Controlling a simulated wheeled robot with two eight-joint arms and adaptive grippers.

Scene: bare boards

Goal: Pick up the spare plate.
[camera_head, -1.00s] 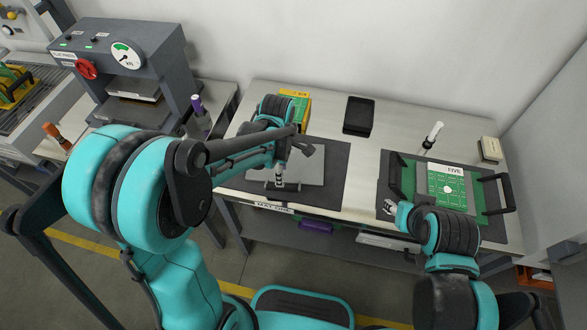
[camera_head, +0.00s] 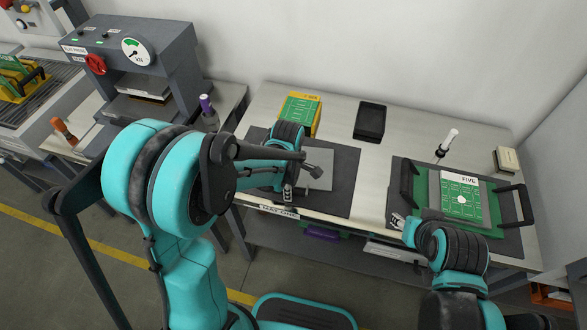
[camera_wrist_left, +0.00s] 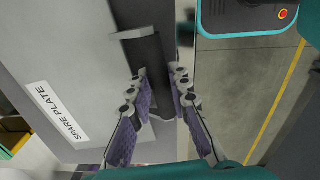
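The spare plate is a flat grey plate (camera_head: 320,172) on a dark mat on the bench; my left arm partly covers it. In the left wrist view its grey face (camera_wrist_left: 70,60) carries a SPARE PLATE label. My left gripper (camera_head: 288,198) is at the plate's front edge. In the wrist view its fingers (camera_wrist_left: 160,78) stand apart on either side of a dark handle-like bar with a light end piece; contact is not clear. My right gripper (camera_head: 398,221) is by the front left corner of the right mat; its fingers are too small to read.
A green FIVE board in a black-handled holder (camera_head: 512,204) sits on the right mat. A yellow-green board (camera_head: 299,113), a black tray (camera_head: 370,121) and a white-handled tool (camera_head: 447,140) lie behind. A grey press (camera_head: 135,60) stands left. The bench front edge is close.

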